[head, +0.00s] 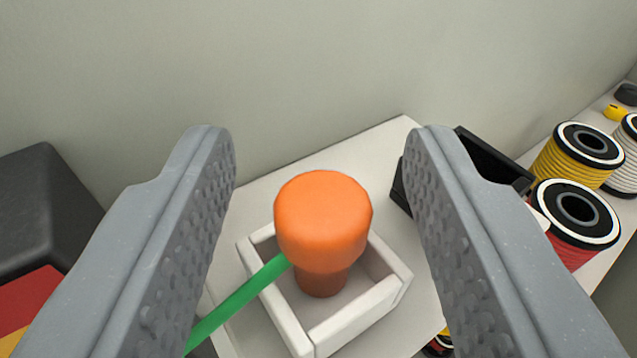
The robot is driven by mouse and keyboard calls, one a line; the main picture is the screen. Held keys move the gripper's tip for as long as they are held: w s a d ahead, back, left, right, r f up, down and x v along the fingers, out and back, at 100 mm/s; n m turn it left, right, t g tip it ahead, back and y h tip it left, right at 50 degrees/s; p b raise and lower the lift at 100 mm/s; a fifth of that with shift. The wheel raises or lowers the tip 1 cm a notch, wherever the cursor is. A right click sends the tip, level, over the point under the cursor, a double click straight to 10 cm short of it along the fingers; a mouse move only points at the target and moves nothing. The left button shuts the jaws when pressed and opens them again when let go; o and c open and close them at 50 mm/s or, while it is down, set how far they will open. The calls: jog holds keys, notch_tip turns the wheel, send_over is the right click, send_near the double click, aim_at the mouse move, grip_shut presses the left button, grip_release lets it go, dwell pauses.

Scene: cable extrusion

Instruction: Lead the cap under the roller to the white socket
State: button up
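An orange cap (323,217) with a wide rounded top and a narrower lower part stands upright inside a white square socket (357,327) in the head view. A green cable (238,300) runs from the cap's left side over the socket wall to the lower left. My gripper (322,140) is open, with one grey finger on each side of the cap and clear gaps to both. Nothing is held between the fingers. The cap's bottom is hidden by the socket's near walls. I cannot make out the roller.
The socket sits on a pale surface (390,143) against a grey wall. Yellow (577,158) and red (572,220) spools stand at the right, with a white spool behind. A black box (490,160) is behind the right finger. A dark block (45,205) is at the left.

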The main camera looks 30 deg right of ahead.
jog(key=shift+s, duration=0.1)
jog(key=b+v, duration=0.2)
jog(key=v, duration=1.1)
jog(key=shift+s+a, duration=0.2)
jog(key=shift+s, duration=0.05)
jog(key=o, duration=1.1)
jog(key=shift+r, duration=0.1)
jog(key=shift+c, duration=0.2)
jog(key=shift+s, duration=0.1)
jog(key=shift+r+v, duration=0.2)
jog(key=shift+v, duration=1.5)
